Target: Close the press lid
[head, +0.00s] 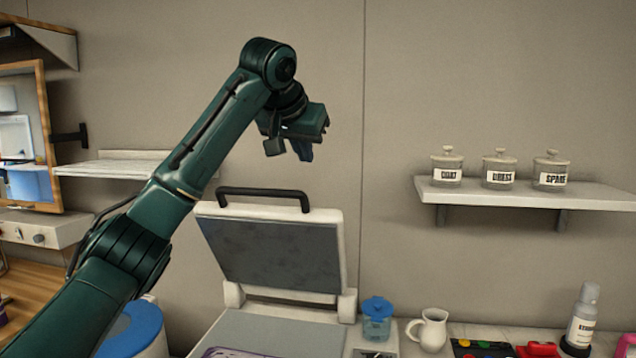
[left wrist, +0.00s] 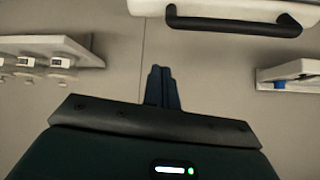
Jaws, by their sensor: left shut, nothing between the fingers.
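The press (head: 270,330) stands on the counter with its lid (head: 270,250) raised, leaning back towards the wall. A black handle (head: 264,194) runs along the lid's top edge. My left gripper (head: 300,150) is above the handle and apart from it, near the wall. In the left wrist view the gripper's fingers (left wrist: 161,88) are together with nothing between them, and the handle (left wrist: 232,24) shows beyond them at the upper right. My right gripper is not in view.
A shelf (head: 530,192) with labelled jars is on the wall at right. Another shelf (head: 120,168) is at left behind my arm. A blue-lidded jar (head: 377,318), white jug (head: 429,329) and bottle (head: 583,318) stand right of the press. The wall is close behind.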

